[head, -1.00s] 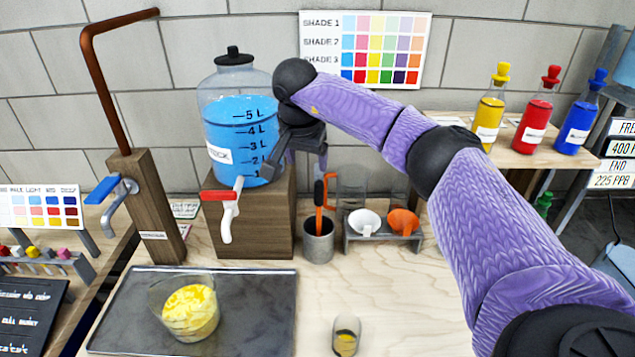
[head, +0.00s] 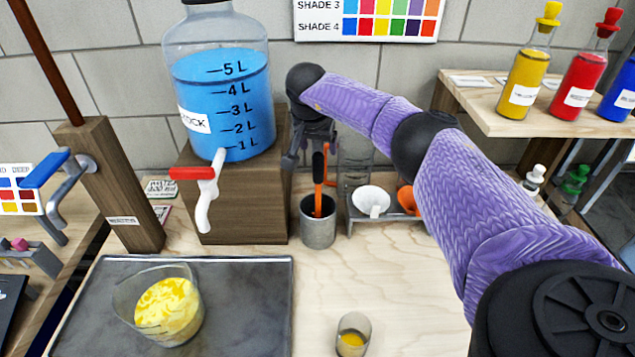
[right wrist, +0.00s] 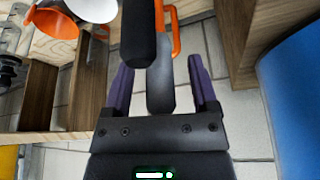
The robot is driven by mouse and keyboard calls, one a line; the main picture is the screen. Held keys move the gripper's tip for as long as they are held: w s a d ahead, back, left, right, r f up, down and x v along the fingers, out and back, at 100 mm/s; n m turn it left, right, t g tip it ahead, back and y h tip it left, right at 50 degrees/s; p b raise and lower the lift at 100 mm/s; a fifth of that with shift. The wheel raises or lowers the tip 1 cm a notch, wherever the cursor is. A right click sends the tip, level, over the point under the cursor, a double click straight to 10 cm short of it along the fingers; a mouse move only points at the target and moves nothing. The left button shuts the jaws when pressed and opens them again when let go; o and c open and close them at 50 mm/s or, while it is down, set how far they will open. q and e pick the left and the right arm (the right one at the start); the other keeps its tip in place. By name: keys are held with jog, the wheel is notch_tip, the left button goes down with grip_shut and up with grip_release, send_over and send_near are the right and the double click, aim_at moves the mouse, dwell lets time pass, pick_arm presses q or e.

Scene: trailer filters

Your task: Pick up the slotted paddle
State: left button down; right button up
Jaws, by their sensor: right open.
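A tool with a black handle (head: 318,166) and an orange shaft (head: 318,203) stands upright in a grey metal cup (head: 318,232). I take it for the slotted paddle; its lower end is hidden in the cup, so no slots show. My right gripper (head: 311,155) is open at the handle's top, pointing down. In the right wrist view the black handle (right wrist: 138,35) and a dark grey bar (right wrist: 160,85) show between the open purple fingers (right wrist: 160,68), with an orange loop (right wrist: 176,44) beside them. I cannot tell whether the fingers touch the handle. My left gripper is not in view.
A large jar of blue liquid (head: 222,105) with a red-handled tap (head: 192,174) stands left of the cup on a wooden block (head: 250,205). A rack (head: 385,226) with a white funnel (head: 371,201) and an orange one (head: 406,197) is close right. A beaker of yellow (head: 167,310) stands in front.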

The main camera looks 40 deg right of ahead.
jog(key=shift+c, duration=0.5)
grip_shut()
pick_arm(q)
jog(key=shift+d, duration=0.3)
pick_arm(e)
jog(key=shift+r, duration=0.1)
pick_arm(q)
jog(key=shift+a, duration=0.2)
